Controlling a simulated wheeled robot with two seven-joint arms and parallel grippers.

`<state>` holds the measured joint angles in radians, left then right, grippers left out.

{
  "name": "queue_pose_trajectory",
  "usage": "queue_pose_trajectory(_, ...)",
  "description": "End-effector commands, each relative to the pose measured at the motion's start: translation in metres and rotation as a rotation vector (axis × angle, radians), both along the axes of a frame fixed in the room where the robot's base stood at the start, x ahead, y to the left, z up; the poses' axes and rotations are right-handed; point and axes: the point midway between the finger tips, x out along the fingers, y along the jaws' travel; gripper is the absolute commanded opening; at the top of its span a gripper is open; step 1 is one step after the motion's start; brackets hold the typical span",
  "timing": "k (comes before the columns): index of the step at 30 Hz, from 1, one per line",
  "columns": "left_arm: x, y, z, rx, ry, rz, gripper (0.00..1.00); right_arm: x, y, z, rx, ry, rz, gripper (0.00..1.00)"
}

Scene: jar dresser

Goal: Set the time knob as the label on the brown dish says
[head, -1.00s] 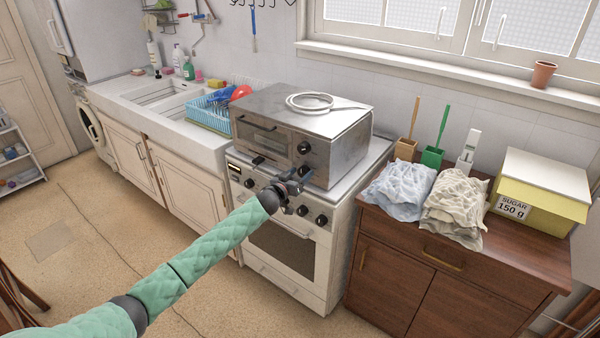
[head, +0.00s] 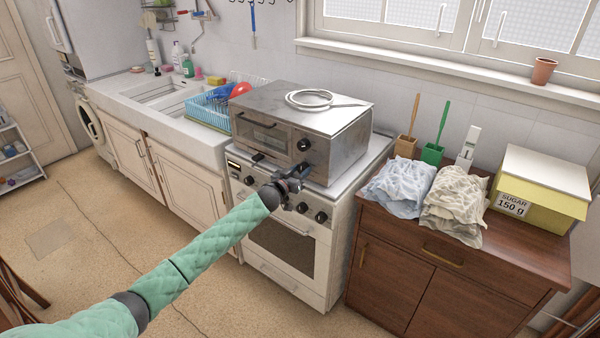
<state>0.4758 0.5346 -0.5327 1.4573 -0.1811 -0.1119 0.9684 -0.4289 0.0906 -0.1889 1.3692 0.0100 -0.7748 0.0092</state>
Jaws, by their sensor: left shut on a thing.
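A metal toaster oven (head: 268,138) stands on the white stove. Its upper black knob (head: 304,145) shows on the right of its front. My left gripper (head: 300,172) is at the lower right of that front, shut on the lower knob, which it mostly hides. I cannot read which knob is the time knob. No brown dish with a label can be made out. My right gripper is not in view.
A coiled white cable (head: 310,99) lies on the oven. The stove (head: 283,248) has its own row of black knobs just below my gripper. A brown cabinet (head: 440,270) at right holds cloths and a yellow box (head: 538,188) labelled "SUGAR 150 g".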

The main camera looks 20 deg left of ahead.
Motion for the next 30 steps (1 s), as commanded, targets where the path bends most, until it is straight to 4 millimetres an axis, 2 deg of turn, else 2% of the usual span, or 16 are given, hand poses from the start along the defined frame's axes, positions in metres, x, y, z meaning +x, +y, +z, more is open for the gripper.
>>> queue_pose_trajectory(3, 0.000, 0.000, -0.001, 0.069, -0.026, 0.001, 0.16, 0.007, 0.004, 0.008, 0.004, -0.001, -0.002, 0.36)
queue_pose_trajectory(6, 0.000, 0.000, -0.001, 0.147, -0.054, 0.000, 0.16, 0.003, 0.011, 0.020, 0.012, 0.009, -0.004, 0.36)
queue_pose_trajectory(26, -0.001, -0.002, -0.003, 0.736, -0.268, 0.001, 0.16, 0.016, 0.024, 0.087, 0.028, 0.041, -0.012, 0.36)
queue_pose_trajectory(30, 0.000, -0.002, -0.003, 0.859, -0.314, 0.001, 0.16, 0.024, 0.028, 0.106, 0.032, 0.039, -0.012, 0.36)
